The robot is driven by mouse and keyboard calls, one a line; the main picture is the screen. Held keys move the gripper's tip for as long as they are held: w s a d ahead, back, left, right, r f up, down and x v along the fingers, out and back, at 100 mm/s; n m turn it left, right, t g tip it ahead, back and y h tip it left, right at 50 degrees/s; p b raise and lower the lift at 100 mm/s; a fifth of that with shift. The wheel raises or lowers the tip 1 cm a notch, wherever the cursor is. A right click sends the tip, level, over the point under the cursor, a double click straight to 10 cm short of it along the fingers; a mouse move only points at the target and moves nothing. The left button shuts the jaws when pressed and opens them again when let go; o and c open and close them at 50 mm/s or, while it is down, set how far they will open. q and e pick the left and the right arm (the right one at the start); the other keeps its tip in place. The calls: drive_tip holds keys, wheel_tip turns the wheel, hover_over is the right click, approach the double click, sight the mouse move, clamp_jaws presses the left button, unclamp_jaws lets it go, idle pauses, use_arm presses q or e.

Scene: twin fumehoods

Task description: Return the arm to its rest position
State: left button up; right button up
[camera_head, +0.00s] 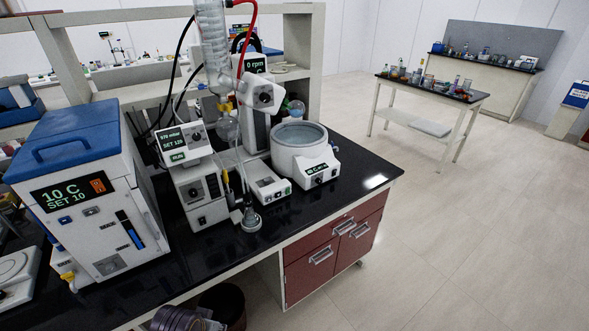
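Neither of my grippers is in view, and I see no clear part of either arm. The black bench (357,169) in front of me carries a rotary evaporator with a glass condenser (212,40). A chiller with a blue lid (92,190) stands at the left and reads 10 C. A vacuum controller (186,143) reads SET 120. A white heating bath (301,154) stands to the right, with a small white box (269,186) beside it.
Red drawers (333,245) are under the bench's right end. A dark bin (226,303) stands on the floor below the front edge. A side table (432,88) with glassware stands at the back right. The floor (480,240) on the right is clear.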

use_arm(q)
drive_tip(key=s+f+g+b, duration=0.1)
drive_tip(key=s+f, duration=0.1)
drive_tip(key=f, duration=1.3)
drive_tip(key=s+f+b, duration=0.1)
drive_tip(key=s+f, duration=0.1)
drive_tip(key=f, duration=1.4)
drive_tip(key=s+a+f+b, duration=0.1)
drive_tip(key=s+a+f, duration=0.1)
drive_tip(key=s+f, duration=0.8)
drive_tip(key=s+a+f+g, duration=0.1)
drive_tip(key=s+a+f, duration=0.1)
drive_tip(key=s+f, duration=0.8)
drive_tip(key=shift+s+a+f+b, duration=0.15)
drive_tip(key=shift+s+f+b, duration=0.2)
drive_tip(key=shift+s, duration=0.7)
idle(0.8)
